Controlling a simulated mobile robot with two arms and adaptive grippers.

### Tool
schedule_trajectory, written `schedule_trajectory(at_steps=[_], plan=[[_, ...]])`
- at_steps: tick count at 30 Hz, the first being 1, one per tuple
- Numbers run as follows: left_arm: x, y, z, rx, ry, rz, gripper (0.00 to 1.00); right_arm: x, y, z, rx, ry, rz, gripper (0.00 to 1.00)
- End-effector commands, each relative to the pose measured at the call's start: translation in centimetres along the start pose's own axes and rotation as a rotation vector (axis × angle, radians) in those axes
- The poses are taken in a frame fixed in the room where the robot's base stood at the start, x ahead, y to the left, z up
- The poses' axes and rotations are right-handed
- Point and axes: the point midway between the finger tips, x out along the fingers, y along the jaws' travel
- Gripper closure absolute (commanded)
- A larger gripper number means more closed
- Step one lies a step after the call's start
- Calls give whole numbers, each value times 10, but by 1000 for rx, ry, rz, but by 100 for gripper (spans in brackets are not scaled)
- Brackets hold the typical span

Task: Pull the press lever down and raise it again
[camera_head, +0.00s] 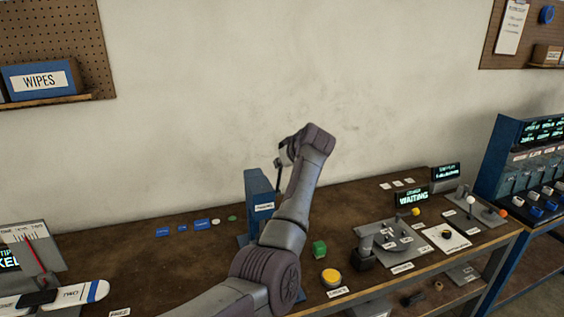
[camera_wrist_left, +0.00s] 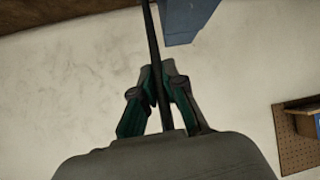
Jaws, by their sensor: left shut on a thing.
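The blue press (camera_head: 258,190) stands on the workbench, partly behind my left arm. Its lever (camera_head: 278,178) is a thin dark rod that rises from near the top of the press to my left gripper (camera_head: 285,154). The lever points up. In the left wrist view, the green-padded fingers of my left gripper (camera_wrist_left: 158,92) are shut around the dark lever (camera_wrist_left: 152,40), with the blue press body (camera_wrist_left: 188,18) beyond at the top. In the head view, the arm hides part of the press and most of the fingers. My right gripper is not in view.
A dial panel (camera_head: 30,250) stands at the left.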

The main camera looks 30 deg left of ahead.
Motion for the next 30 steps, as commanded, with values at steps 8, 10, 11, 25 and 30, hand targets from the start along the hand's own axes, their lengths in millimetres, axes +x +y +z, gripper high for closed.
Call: schedule_trajectory(at_steps=[8, 10, 11, 25, 30], plan=[[-2, 0, -4, -5, 8, 4, 66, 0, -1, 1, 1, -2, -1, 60], [-1, 0, -4, -4, 6, 3, 64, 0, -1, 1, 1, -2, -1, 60], [-1, 0, -3, -4, 6, 3, 64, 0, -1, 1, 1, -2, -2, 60], [-34, 1, -2, -6, 4, 6, 64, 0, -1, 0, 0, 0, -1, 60], [-72, 2, -2, -4, 5, 6, 64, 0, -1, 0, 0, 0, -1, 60]])
